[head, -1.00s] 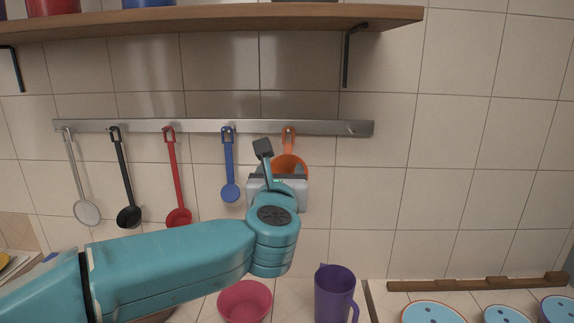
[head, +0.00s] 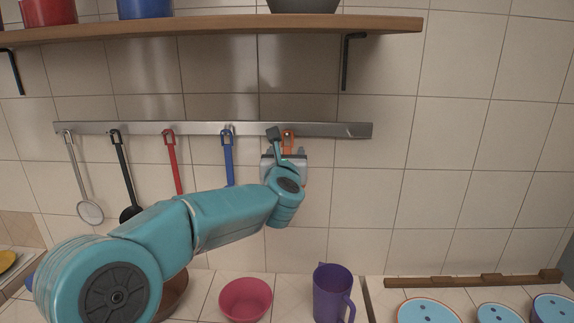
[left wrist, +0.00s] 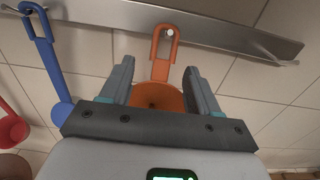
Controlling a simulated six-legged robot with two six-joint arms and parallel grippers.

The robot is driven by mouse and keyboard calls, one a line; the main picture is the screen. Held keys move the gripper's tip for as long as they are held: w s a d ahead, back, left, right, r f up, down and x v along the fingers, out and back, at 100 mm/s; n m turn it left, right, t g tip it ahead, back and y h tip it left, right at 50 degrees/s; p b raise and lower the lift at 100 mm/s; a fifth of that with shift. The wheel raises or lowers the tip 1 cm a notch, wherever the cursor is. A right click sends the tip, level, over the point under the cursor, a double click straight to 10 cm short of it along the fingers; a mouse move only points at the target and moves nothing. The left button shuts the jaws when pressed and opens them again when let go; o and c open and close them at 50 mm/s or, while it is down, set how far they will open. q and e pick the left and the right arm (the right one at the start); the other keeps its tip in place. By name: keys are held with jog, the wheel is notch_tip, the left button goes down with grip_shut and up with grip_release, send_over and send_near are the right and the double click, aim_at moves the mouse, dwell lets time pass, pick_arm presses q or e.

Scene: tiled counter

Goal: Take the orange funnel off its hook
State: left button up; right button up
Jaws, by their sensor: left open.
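The orange funnel (head: 289,140) hangs by its looped handle from a hook on the metal wall rail (head: 340,130). My left gripper (left wrist: 160,85) is open, with one finger on each side of the funnel and visible gaps beside the handle. In the head view my left gripper (head: 284,160) is right in front of the funnel. My right gripper is not in view.
A blue utensil (head: 228,160) hangs just left of the funnel, with red (head: 172,160), black (head: 122,170) and grey (head: 80,175) ones farther left. A wooden shelf (head: 220,28) is above. A pink bowl (head: 245,300) and purple jug (head: 332,292) stand on the counter below.

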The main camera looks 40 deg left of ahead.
aim_at(287, 150)
pick_arm(q)
jog(key=p+x, duration=0.1)
jog(key=x, duration=0.2)
jog(key=shift+w+d+r, duration=0.1)
jog(key=shift+d, duration=0.1)
jog(key=shift+a, duration=0.4)
jog(key=shift+w+d, duration=0.15)
jog(key=shift+w, duration=0.05)
jog(key=c, duration=0.7)
grip_shut()
jog(key=shift+s, duration=0.2)
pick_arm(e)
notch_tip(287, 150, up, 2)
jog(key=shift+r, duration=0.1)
pick_arm(q)
jog(key=shift+d+r, duration=0.2)
jog(key=s+d+r+b, duration=0.2)
jog(key=s+d+r, duration=0.5)
jog(key=s, duration=0.3)
jog(key=shift+s+d+r, duration=0.2)
jog(key=shift+s+d, duration=0.05)
jog(key=shift+d, duration=0.5)
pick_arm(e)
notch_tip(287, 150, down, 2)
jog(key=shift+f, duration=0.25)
